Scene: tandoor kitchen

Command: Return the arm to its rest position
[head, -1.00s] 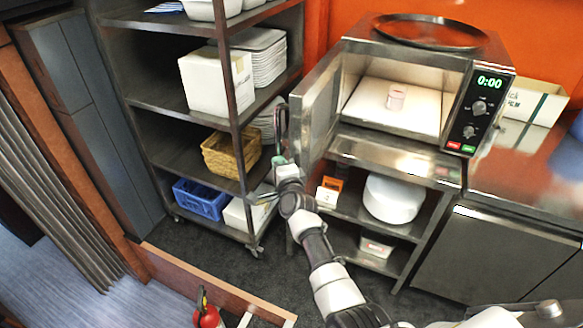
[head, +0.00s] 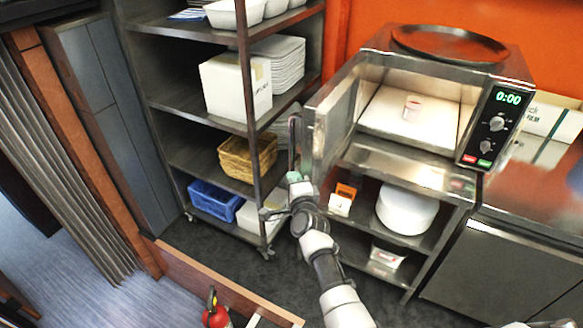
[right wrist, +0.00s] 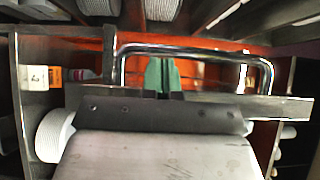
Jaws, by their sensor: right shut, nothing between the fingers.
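My right arm reaches up from the bottom of the head view. Its gripper (head: 293,176) is shut and empty, beside the lower part of the door handle (head: 294,142). In the right wrist view the green fingertips (right wrist: 160,74) are together, and the metal handle bar (right wrist: 195,50) spans the picture close to them. I cannot tell whether they touch. The microwave (head: 480,115) has its door (head: 330,122) wide open to the left. A small pale cup (head: 412,107) stands inside. My left gripper is not in view.
A dark shelf rack (head: 190,92) with a white box (head: 236,88), a wicker basket (head: 240,165) and a blue crate (head: 214,200) stands left of the door. A fire extinguisher (head: 215,314) and a low wooden partition (head: 225,280) are at the bottom. Dark floor lies between.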

